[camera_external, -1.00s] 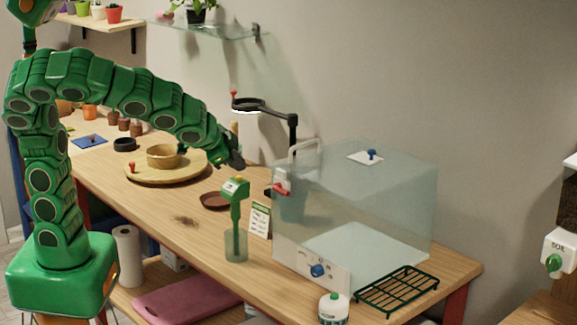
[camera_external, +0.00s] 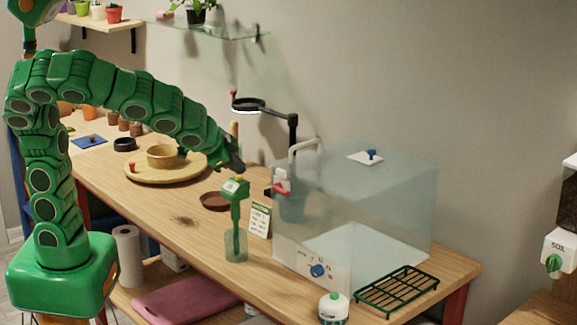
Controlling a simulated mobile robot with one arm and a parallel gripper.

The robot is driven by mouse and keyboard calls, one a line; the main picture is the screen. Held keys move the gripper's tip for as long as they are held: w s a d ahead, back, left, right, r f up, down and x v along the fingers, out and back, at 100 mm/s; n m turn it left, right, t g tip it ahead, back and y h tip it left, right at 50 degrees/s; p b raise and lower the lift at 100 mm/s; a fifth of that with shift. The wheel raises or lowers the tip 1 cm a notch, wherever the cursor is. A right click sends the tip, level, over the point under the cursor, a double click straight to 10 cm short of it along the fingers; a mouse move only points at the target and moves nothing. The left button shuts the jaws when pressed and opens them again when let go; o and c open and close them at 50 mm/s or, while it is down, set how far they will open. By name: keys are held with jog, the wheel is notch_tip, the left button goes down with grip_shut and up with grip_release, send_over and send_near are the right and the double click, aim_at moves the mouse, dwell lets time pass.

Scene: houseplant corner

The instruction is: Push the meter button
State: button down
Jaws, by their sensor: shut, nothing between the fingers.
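The green meter (camera_external: 236,215) stands upright in a translucent cup (camera_external: 235,247) on the wooden table. Its head has a pale face and some yellow on top. The button is too small to make out clearly. My gripper (camera_external: 236,167) is shut and empty, with its dark tip just above the meter head. A small gap seems to separate them, but I cannot tell whether they touch.
A clear glass case (camera_external: 375,200) with a blue knob stands right of the meter. A small card (camera_external: 259,220) and a brown saucer (camera_external: 215,201) are close by. A ring lamp (camera_external: 249,104) stands behind. A round wooden board (camera_external: 140,175) with a bowl lies left.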

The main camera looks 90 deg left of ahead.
aim_at(237, 180)
jog(key=shift+f, duration=0.25)
dwell(0.3)
jog(key=shift+r, duration=0.65)
jog(key=shift+r, duration=0.1)
jog(key=shift+r, duration=2.95)
